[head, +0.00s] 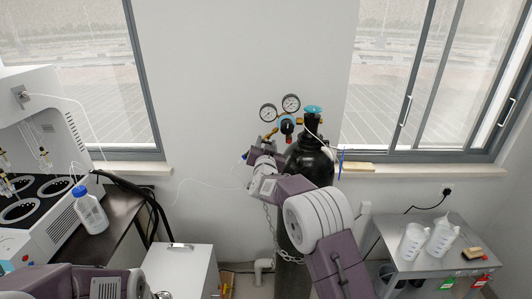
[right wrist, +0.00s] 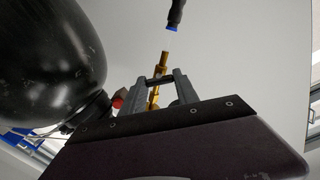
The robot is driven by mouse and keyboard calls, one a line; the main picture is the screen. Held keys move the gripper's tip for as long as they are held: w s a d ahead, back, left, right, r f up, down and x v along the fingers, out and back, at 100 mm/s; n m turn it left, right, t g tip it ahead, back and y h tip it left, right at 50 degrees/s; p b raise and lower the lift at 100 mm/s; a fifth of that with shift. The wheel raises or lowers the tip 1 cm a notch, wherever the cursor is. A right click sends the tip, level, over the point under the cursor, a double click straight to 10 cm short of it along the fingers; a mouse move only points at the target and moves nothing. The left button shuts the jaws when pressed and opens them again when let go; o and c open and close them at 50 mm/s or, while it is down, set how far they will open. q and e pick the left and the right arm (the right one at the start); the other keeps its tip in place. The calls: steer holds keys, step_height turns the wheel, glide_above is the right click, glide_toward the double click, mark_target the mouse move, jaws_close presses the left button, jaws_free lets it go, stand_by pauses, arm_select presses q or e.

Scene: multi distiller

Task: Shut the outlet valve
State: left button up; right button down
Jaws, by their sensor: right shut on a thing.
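A tall black gas cylinder (head: 308,160) stands against the wall, with a blue handwheel (head: 313,109) on top. A brass regulator with two round gauges (head: 290,103) and a dark knob (head: 287,126) sits at its upper left. The brass outlet valve (head: 268,134) is on the regulator's left, close to my right gripper (head: 258,150). In the right wrist view, my right gripper (right wrist: 160,80) is shut on the brass outlet part (right wrist: 154,96), whose stem rises past the fingertips. The fingers partly hide it, so I cannot tell the valve's angle. My left gripper is out of view.
A dark hose end with a blue tip (right wrist: 173,18) is above the brass stem in the right wrist view. A white bottle (head: 90,210) stands on the left bench. A grey table (head: 440,262) with plastic jugs is on the right.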

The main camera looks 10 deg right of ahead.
steer(key=shift+m+b, duration=2.1)
steer(key=shift+m, duration=0.5)
steer(key=c, duration=0.9)
jaws_free()
